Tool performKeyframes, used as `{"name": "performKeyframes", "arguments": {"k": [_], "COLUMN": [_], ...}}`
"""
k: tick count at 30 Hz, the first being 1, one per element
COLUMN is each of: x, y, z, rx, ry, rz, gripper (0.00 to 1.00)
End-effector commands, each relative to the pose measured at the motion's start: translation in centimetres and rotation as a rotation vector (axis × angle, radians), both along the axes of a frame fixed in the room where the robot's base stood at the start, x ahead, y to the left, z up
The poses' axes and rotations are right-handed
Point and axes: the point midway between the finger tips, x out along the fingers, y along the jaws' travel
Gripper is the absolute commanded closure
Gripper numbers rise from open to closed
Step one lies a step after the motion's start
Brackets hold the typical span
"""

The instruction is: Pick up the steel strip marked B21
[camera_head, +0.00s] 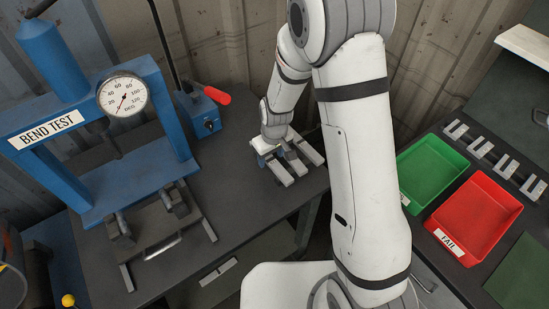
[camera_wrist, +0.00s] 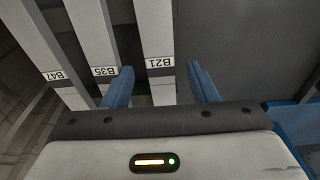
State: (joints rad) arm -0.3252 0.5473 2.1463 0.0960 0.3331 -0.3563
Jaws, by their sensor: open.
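The steel strip marked B21 (camera_wrist: 156,35) is a flat light grey bar in the wrist view, its label upside down. My gripper (camera_wrist: 160,68) is open, with one blue finger on each side of this strip. The strip lies between the fingers in the picture; I cannot tell how far above it they are. In the head view my gripper (camera_head: 266,150) is over the left end of the group of strips, partly hidden by my wrist. The labels cannot be read there.
Strips B35 (camera_wrist: 92,35) and B47 (camera_wrist: 38,45) lie left of B21, with B35 close to the left finger. A blue bend test press (camera_head: 85,195) and a blue box with a red handle (camera_head: 203,116) stand left. Green (camera_head: 432,172) and red (camera_head: 478,215) trays are right.

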Motion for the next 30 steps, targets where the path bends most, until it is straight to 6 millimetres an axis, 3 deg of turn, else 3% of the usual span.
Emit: {"name": "performKeyframes", "arguments": {"k": [9,27,30], "x": [0.02,0.00,0.00], "y": [0.06,0.09,0.10], "z": [-0.35,-0.33,-0.33], "rx": [0.000,0.000,0.000], "ry": [0.000,0.000,0.000], "rz": [0.000,0.000,0.001], "gripper": [0.49,0.98,1.00]}}
